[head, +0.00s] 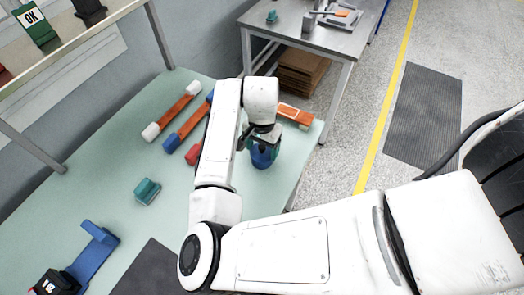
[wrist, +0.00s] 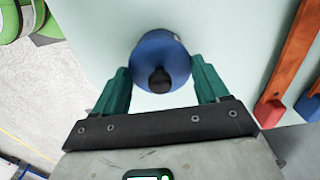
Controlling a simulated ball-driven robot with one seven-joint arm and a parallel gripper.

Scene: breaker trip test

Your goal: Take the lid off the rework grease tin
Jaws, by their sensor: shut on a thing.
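The rework grease tin (head: 263,157) is blue and round, at the right end of the pale green bench, partly hidden under my wrist. In the wrist view its round blue lid (wrist: 178,62) with a black knob (wrist: 160,80) faces the camera. My gripper (wrist: 160,70) has its two teal fingers on opposite sides of the lid, shut on it. It also shows in the head view (head: 268,138), above the tin. I cannot tell whether the fingers also touch the body below, or whether the lid is apart from it.
Orange bars with white, blue and red ends (head: 180,110) lie left of my arm, another (head: 296,115) to the right. A teal block (head: 147,190) and blue fixture (head: 92,255) stand on the left. The bench's right edge is close to the tin.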

